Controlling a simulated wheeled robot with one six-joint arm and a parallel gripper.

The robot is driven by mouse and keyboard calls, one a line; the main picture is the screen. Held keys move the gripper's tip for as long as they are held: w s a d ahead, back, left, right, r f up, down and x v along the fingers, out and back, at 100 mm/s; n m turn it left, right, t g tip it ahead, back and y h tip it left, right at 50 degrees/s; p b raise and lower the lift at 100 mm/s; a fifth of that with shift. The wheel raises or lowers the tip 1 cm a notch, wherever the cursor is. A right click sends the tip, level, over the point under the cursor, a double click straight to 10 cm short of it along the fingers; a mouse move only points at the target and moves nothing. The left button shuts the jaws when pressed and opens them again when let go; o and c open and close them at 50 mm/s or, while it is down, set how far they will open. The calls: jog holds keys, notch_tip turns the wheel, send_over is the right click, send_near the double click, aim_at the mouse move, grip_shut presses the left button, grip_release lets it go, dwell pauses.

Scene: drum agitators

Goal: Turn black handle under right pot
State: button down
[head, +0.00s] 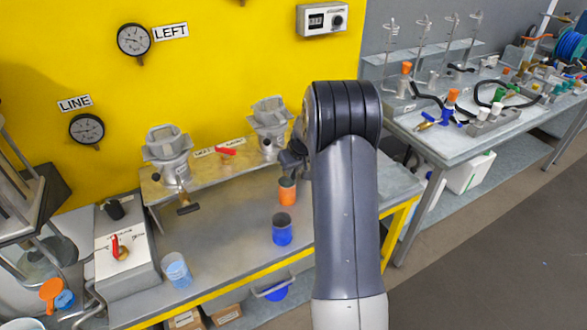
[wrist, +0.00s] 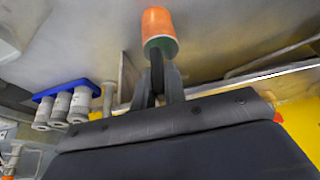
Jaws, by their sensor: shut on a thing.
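The right pot (head: 270,128) is a grey metal vessel on a raised metal shelf against the yellow panel. My gripper (head: 290,160) is below and to the right of it, partly hidden by my arm. In the wrist view my gripper's fingers (wrist: 158,88) are closed around a dark bar, the black handle (wrist: 157,67). The handle itself cannot be made out clearly in the head view. The left pot (head: 167,150) has its own black handle (head: 187,209) hanging below it, clear of my gripper.
An orange cup (head: 287,191) stands just below my gripper and shows close to the fingers in the wrist view (wrist: 160,32). A blue cup (head: 282,229) and a pale blue cup (head: 176,270) stand on the bench. A red lever (head: 226,151) lies between the pots.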

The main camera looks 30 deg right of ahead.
jog(key=shift+d+f+b, duration=0.1)
jog(key=shift+b, duration=0.3)
jog(key=shift+d+f+m+t+y+b, duration=0.3)
jog(key=shift+m+y+b, duration=0.45)
jog(key=shift+y+b, duration=1.55)
jog(key=shift+d+f+m+t+y+b, duration=0.25)
jog(key=shift+m+y+b, duration=0.85)
jog(key=shift+y, duration=2.05)
jog(key=shift+d+f+m+t+y+b, duration=0.15)
jog(key=shift+f+m+t+y+b, duration=0.15)
jog(key=shift+y+b, duration=2.2)
jog(key=shift+r+y, duration=0.1)
jog(key=shift+y, duration=0.35)
jog(key=c, duration=1.5)
grip_release()
jog(key=shift+o, duration=0.2)
